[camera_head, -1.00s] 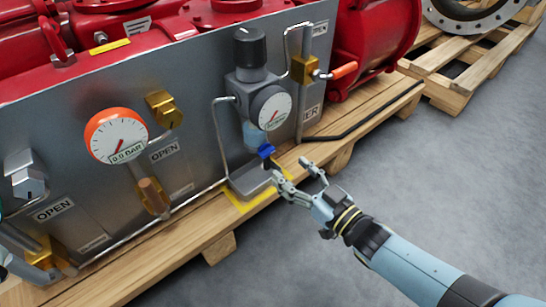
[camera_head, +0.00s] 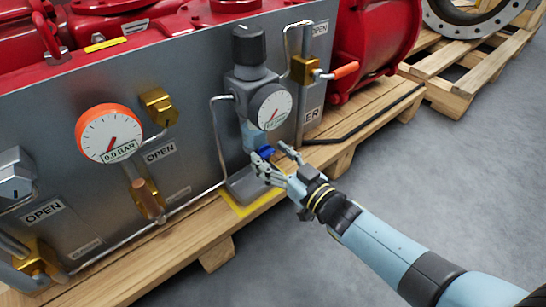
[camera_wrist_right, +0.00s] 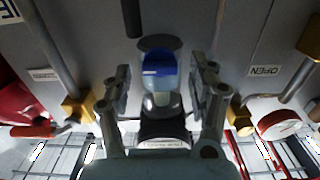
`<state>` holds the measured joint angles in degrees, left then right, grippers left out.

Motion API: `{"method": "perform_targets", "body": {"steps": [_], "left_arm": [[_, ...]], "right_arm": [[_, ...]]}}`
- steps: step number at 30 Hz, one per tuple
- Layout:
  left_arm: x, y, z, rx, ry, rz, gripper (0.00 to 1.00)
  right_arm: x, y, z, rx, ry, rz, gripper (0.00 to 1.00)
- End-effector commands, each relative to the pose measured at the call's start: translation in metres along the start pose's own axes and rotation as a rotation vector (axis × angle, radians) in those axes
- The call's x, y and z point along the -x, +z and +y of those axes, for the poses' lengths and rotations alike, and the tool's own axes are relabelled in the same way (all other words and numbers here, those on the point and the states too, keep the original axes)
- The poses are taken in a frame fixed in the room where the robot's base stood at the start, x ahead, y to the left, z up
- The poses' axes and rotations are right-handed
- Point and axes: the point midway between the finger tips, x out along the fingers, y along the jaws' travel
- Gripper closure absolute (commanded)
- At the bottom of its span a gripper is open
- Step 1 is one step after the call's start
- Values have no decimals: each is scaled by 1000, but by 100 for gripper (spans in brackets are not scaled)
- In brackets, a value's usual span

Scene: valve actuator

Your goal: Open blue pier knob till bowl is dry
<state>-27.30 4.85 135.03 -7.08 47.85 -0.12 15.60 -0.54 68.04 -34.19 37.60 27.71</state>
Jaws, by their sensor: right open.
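The blue knob (camera_head: 265,153) sits at the lower end of the bluish translucent bowl (camera_head: 253,134), under the grey regulator with a round gauge (camera_head: 271,106). My right gripper (camera_head: 274,156) is open with its fingers around the knob, partly hiding it. In the right wrist view the two fingers stand apart on either side of the blue knob (camera_wrist_right: 158,68), with gaps visible on both sides. My left gripper is not in view.
A grey panel (camera_head: 210,150) stands on a wooden pallet (camera_head: 165,252). An orange-rimmed gauge (camera_head: 109,133) reads 0.0 BAR. A thin pipe (camera_head: 219,145) runs left of the bowl. A grey block (camera_head: 247,187) lies below it.

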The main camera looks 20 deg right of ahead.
Motion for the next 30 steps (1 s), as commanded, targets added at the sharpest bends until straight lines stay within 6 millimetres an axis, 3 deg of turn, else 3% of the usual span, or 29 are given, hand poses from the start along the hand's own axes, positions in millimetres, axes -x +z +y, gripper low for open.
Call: {"method": "perform_targets", "body": {"steps": [4, 17, 30], "left_arm": [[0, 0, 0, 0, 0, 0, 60], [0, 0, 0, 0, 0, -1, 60], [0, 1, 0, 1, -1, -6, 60]], "right_arm": [[0, 0, 0, 0, 0, 1, 40], [0, 0, 0, 0, 0, 0, 96], [0, 0, 0, 105, 0, 0, 96]]}}
